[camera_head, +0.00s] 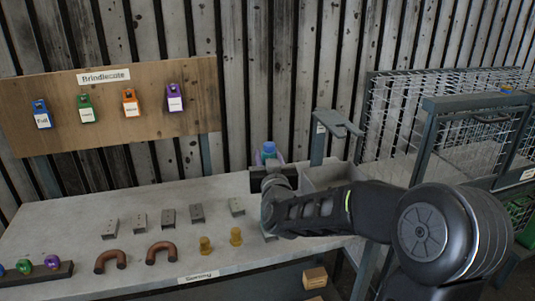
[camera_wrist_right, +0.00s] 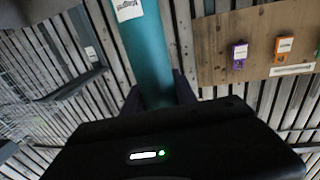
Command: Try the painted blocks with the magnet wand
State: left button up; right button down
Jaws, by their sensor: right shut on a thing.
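A teal wand (camera_wrist_right: 148,50) with a white label stands between the fingers of my right gripper (camera_wrist_right: 160,98) in the right wrist view. In the head view my right gripper (camera_head: 271,162) is shut on it, above the back of the table, and the wand's blue-teal top (camera_head: 268,148) shows. Several grey blocks with small dark marks, such as this one (camera_head: 139,221), stand in a row on the table, to the left of the gripper. One grey block (camera_head: 236,206) is nearest to it. My left gripper is not in view.
Two brown horseshoe shapes (camera_head: 161,252) and two yellow pegs (camera_head: 236,237) stand on the table (camera_head: 70,217). A dark rack (camera_head: 38,273) holds coloured knobs at front left. A grey bin (camera_head: 325,175) and stand (camera_head: 338,124) are behind my right arm. Coloured tags hang on a wooden board (camera_head: 150,90).

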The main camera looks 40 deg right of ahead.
jog(key=shift+f, duration=0.35)
jog(key=shift+f+b, duration=0.4)
jog(key=shift+b, duration=0.2)
dwell(0.3)
dwell(0.4)
notch_tip(320, 180, up, 8)
jog(key=p, duration=0.4)
jog(key=shift+f+p, duration=0.2)
jog(key=shift+p, duration=0.2)
dwell(0.4)
notch_tip(320, 180, up, 8)
jog(key=p, duration=0.5)
jog(key=shift+f, duration=0.25)
